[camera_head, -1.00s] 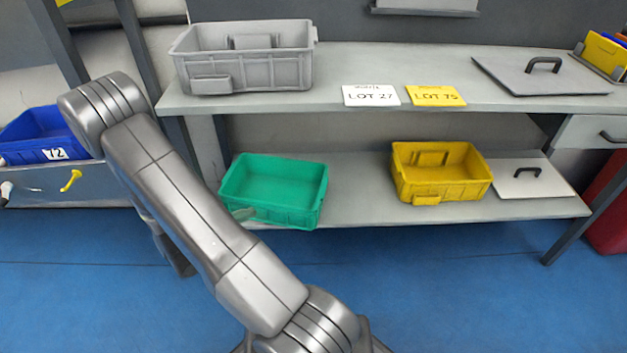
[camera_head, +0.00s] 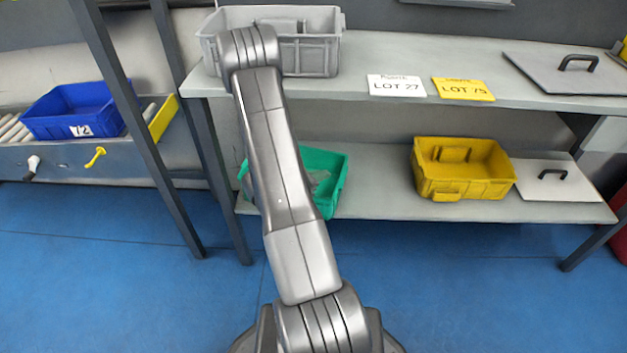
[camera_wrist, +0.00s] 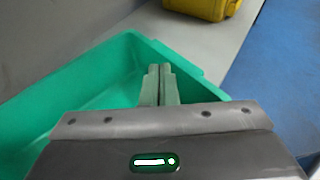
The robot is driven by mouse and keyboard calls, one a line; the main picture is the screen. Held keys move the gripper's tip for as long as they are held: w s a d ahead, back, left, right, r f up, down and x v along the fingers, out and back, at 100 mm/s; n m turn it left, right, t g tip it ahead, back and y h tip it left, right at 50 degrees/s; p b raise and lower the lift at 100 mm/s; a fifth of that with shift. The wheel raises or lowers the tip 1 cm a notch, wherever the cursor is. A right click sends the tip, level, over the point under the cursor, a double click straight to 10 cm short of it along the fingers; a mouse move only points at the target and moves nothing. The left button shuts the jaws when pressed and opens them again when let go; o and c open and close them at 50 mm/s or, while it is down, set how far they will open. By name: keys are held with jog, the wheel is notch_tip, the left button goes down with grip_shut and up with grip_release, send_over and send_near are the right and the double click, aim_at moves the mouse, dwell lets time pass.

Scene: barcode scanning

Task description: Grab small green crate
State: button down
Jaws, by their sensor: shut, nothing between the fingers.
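The small green crate (camera_head: 334,190) stands on the lower shelf at its left end, partly hidden behind my arm in the head view. It is open-topped and also fills the left of the wrist view (camera_wrist: 95,62). My gripper (camera_wrist: 159,70) shows in the wrist view with its two fingers together and nothing between them. The fingertips appear over the crate's near side, by its right-hand rim. I cannot tell whether they touch it.
A yellow crate (camera_head: 462,168) and a lid (camera_head: 560,186) are on the lower shelf (camera_head: 375,200), right. A grey crate (camera_head: 318,50) stands above on the upper shelf (camera_head: 400,108). A blue crate (camera_head: 70,115) is at far left. Shelf space between green and yellow crates is free.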

jog(key=w+d, duration=0.1)
jog(key=d, duration=0.1)
jog(key=w+d+b, duration=0.1)
jog(key=w+d, duration=0.2)
jog(key=d, duration=0.1)
jog(key=shift+w+f, duration=0.15)
jog(key=shift+a+f+b, duration=0.2)
jog(key=shift+f+b, duration=0.45)
jog(key=shift+b, duration=0.25)
jog(key=shift+s+f, duration=0.1)
jog(key=shift+s, duration=0.1)
